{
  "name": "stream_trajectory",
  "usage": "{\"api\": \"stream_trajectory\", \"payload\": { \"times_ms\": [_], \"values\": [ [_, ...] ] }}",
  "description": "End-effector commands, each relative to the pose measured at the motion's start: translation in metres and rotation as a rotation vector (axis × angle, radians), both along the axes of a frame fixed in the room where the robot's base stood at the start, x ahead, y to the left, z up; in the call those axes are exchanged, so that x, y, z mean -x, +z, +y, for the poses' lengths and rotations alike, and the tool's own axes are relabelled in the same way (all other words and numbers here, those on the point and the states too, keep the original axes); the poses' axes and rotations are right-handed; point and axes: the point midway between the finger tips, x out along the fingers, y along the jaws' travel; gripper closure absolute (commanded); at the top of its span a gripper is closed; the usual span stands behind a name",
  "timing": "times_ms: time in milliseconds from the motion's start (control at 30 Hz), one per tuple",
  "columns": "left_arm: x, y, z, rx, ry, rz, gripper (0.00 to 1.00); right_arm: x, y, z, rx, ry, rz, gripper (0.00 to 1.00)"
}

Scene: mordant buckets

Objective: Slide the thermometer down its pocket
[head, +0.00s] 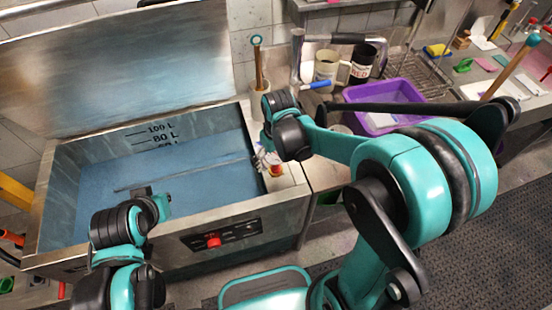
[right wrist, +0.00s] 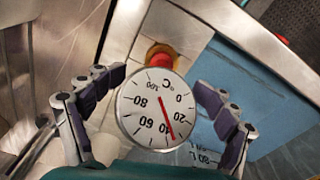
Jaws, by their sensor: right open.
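The thermometer's round white dial (right wrist: 155,108) faces the camera in the right wrist view. Its red pointer is near the 20 to 40 marks. A red and brassy collar (right wrist: 162,55) shows just beyond the dial; the stem and pocket are hidden behind it. My right gripper (right wrist: 158,82) is open, with its fingers apart on both sides of the dial. In the head view my right gripper (head: 264,158) is at the tank's right rim, beside a small red part (head: 276,171). My left arm reaches over the tank's front; its gripper (head: 160,205) shows too poorly to read.
The steel tank (head: 52,185) holds blue liquid and has level marks on its back wall. A purple tray (head: 400,92), mugs (head: 327,66) and a dish rack stand on the bench at the right. A red knob (head: 213,240) is on the tank's front panel.

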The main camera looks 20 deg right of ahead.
Motion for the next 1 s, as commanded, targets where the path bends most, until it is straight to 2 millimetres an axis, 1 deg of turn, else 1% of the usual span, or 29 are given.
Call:
{"api": "stream_trajectory", "payload": {
  "times_ms": [133,233,367,500,700,833,1000],
  "values": [
    [0.0,0.0,0.0,0.0,0.0,0.0,1.0,0.0,0.001,0.0,0.0,0.0,0.0,0.17],
    [0.0,0.0,0.0,0.0,0.0,0.0,1.0,0.001,0.009,0.0,0.0,0.0,0.0,0.17],
    [0.0,0.0,0.0,0.0,0.0,0.0,1.0,0.002,0.031,0.0,0.0,0.0,0.0,0.17],
    [0.0,0.0,0.0,0.0,0.0,0.0,1.0,0.004,0.063,-0.001,0.0,0.0,0.0,0.17],
    [0.0,0.0,0.0,0.0,0.0,0.0,1.0,0.005,0.1,-0.001,0.0,0.0,0.0,0.17],
    [0.0,0.0,0.0,0.0,0.0,0.0,1.0,0.006,0.114,-0.001,0.0,0.0,0.0,0.17],
    [0.0,0.0,0.0,0.0,0.0,0.0,1.0,0.006,0.12,-0.001,0.0,0.0,0.0,0.17]
  ]
}}
